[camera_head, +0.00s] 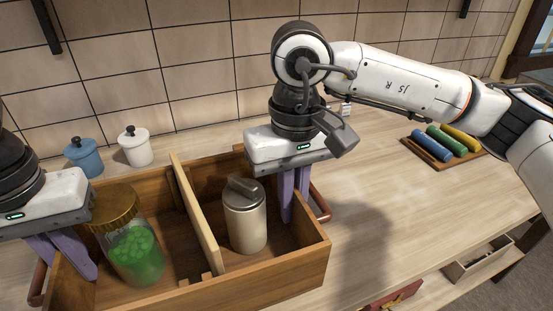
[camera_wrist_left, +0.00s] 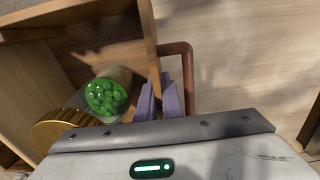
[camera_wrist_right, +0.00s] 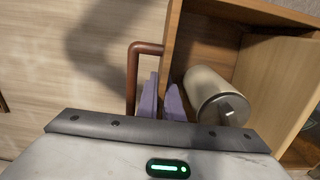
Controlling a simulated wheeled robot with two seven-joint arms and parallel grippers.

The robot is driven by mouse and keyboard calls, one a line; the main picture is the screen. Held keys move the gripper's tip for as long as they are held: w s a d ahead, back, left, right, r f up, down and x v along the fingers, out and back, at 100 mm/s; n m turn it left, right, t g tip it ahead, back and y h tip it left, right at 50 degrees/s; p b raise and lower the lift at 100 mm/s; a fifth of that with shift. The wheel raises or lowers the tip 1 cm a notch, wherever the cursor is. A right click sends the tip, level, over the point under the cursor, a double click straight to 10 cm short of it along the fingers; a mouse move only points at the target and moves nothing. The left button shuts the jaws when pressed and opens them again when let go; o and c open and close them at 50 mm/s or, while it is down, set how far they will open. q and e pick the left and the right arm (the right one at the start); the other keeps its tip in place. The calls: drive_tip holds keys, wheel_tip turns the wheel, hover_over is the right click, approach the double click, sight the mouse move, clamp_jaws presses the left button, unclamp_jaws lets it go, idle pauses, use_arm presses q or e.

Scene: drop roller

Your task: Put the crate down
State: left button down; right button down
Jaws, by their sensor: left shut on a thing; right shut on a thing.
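The wooden crate (camera_head: 265,283) is in front of me in the head view, upright, with a divider (camera_head: 197,212) across its middle. A glass jar of green balls with a gold lid (camera_head: 137,258) is in its left compartment. A cream canister with a metal lid (camera_head: 246,226) is in the right one. My left gripper (camera_head: 65,258) is shut on the left end wall, beside the brown handle (camera_wrist_left: 188,80). My right gripper (camera_head: 293,195) is shut on the right end wall, beside the other handle (camera_wrist_right: 132,78). I cannot tell whether the crate's underside touches the counter.
A blue pot (camera_head: 84,158) and a white pot (camera_head: 135,147) stand behind the crate by the tiled wall. A tray (camera_head: 477,157) with blue, green and yellow rolls lies at the back right. The counter (camera_head: 420,225) is clear right of the crate.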

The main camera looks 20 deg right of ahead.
sight(93, 286)
use_arm(q)
drive_tip(key=shift+r, duration=0.15)
use_arm(e)
drive_tip(key=shift+r, duration=0.15)
drive_tip(key=shift+f, duration=0.2)
